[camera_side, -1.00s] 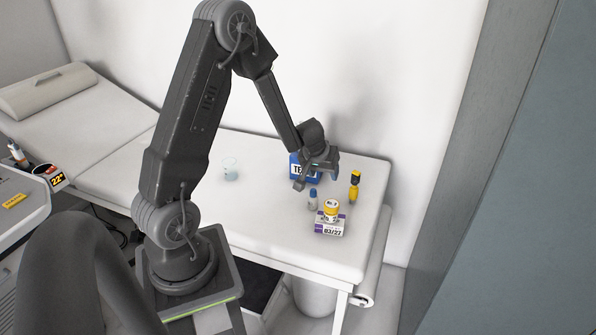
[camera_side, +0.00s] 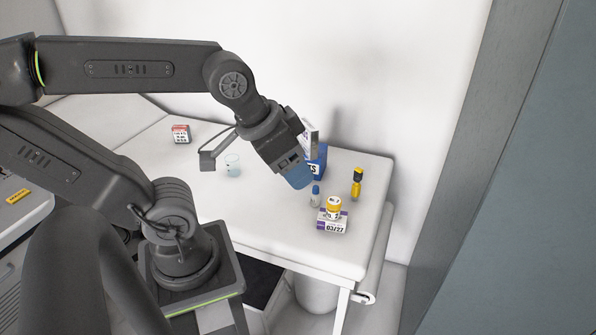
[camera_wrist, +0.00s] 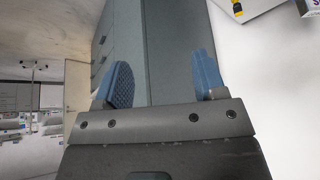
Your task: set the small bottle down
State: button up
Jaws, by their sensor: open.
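The small bottle (camera_side: 315,198), pale with a blue cap, stands upright on the white couch top in the side view. My gripper (camera_side: 297,180) is tilted downward above and to the left of it, with blue finger pads. In the side view I see no bottle held in it. In the wrist view my gripper (camera_wrist: 160,82) has its two blue fingers wide apart, with nothing visible between them. The small bottle cannot be made out in the wrist view.
A yellow-lidded jar (camera_side: 334,206) sits on a white-purple box (camera_side: 332,225), near a yellow-black bottle (camera_side: 357,184). A blue box (camera_side: 319,160) is partly hidden behind my gripper. A clear cup (camera_side: 233,168) and red-white box (camera_side: 180,133) stand left. The couch's front middle (camera_side: 255,215) is clear.

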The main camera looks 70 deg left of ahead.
dwell(0.3)
jog(key=w+a+f+n, duration=0.25)
jog(key=w+f, duration=0.25)
jog(key=w, duration=0.5)
jog(key=n+y, duration=0.7)
jog(key=n, duration=0.1)
send_near(315, 195)
jog(key=shift+m, duration=0.25)
jog(key=x, duration=0.6)
jog(key=shift+s+f, duration=0.35)
jog(key=shift+w+r+x, duration=0.15)
jog(key=shift+w+x, duration=0.05)
jog(key=shift+x, duration=1.1)
jog(key=shift+w+r+x, duration=0.15)
jog(key=shift+x, duration=1.2)
jog(key=shift+a, duration=0.1)
jog(key=shift+c, duration=0.2)
